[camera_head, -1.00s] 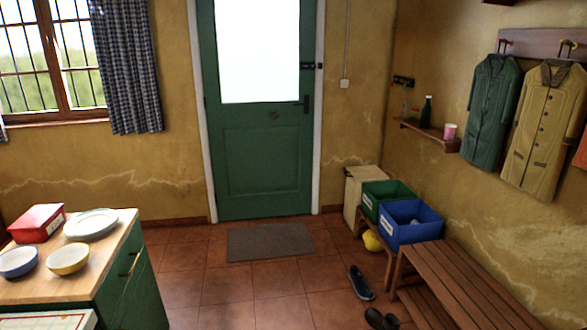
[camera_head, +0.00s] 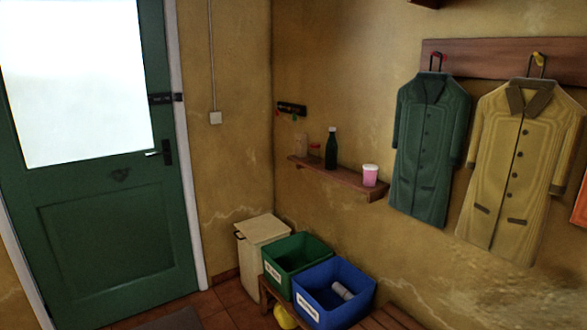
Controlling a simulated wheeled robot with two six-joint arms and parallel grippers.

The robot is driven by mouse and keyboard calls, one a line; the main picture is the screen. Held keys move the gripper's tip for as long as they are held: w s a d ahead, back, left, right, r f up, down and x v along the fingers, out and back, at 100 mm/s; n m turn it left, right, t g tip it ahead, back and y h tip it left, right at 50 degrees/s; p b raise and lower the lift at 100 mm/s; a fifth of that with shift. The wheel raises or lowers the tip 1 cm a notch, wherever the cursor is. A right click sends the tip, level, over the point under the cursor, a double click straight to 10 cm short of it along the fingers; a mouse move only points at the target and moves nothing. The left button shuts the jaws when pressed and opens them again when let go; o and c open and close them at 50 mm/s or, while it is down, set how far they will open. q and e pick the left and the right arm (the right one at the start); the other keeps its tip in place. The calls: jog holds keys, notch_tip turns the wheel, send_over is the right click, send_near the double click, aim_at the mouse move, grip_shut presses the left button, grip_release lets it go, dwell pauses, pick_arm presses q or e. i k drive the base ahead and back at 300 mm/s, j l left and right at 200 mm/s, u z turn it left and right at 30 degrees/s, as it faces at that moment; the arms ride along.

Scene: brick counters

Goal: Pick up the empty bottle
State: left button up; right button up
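A dark green bottle (camera_head: 331,149) stands upright on a small wooden wall shelf (camera_head: 350,182). I cannot tell from here which of these is empty. Neither of my grippers shows in the head view.
A pink cup with a white top (camera_head: 370,175) is on the shelf's right part. Below are a lidded cream bin (camera_head: 262,230), a green crate (camera_head: 297,256) and a blue crate (camera_head: 333,292) holding a pale cylinder. A green door (camera_head: 118,240) is at left.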

aim_at(331, 147)
jog(key=i+j+z, duration=0.35)
jog(key=i, duration=0.2)
jog(key=i+z, duration=0.1)
jog(key=z, duration=1)
jog(key=j+z, duration=0.35)
jog(key=j, duration=0.25)
jog(key=j+z, duration=0.35)
jog(key=j, duration=0.3)
jog(key=j+z, duration=0.35)
jog(key=j, duration=0.3)
jog(key=k+j+z, duration=0.15)
jog(key=j+z, duration=0.2)
jog(key=j, duration=0.2)
